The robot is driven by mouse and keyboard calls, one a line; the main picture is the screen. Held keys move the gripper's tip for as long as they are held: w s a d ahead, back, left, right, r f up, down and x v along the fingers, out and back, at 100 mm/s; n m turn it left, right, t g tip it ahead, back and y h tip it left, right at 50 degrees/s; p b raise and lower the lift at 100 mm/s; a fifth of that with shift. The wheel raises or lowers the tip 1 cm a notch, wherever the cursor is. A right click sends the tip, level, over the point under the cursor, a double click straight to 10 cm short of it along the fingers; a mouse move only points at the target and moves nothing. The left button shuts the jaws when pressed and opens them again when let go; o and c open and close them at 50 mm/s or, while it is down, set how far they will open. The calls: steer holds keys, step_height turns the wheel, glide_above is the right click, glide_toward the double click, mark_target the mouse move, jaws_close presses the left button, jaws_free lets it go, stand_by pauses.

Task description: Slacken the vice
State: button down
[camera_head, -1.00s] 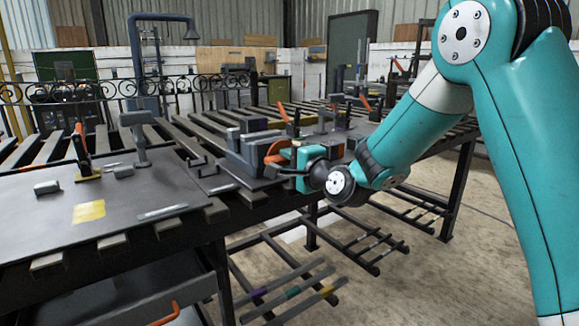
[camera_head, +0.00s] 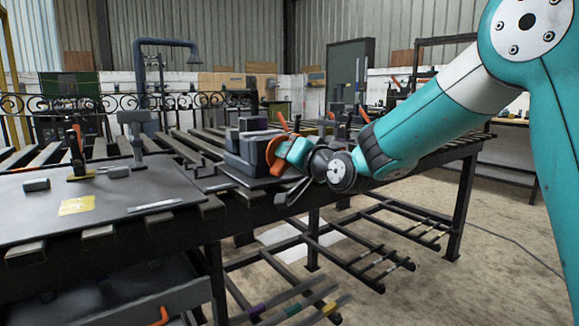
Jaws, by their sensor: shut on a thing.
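The vice (camera_head: 248,150) is a grey block-like body on the slatted steel table, near its front edge in the middle of the view. My gripper (camera_head: 284,152), with orange and teal parts, is at the right side of the vice, where its front and handle would be. It is shut there, beside the grey jaw. A thin grey bar (camera_head: 291,193) slants down below my gripper and looks like the vice handle. The fingertips and the exact grip are largely hidden by the gripper and wrist.
A dark plate on the table (camera_head: 120,215) carries an orange-handled toggle clamp (camera_head: 78,155), a grey post (camera_head: 136,140) and a yellow label (camera_head: 76,205). More orange-handled clamps stand behind my wrist. Racks with bars (camera_head: 330,240) sit under the table.

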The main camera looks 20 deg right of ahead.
steer(key=n+b, duration=0.4)
steer(key=n, duration=0.1)
steer(key=shift+a+f+n+b, duration=0.1)
steer(key=shift+f+n+b, duration=0.05)
steer(key=shift+n+b, duration=0.15)
steer(key=n+b, duration=0.3)
steer(key=n, duration=0.2)
steer(key=shift+r+b, duration=0.2)
steer(key=shift+b, duration=0.2)
steer(key=shift+n, duration=0.3)
steer(key=c, duration=1.1)
jaws_free()
steer(key=shift+a, duration=0.1)
steer(key=shift+o, duration=0.3)
steer(key=v, duration=1.7)
steer(key=shift+s+p, duration=0.2)
steer(key=shift+p, duration=0.15)
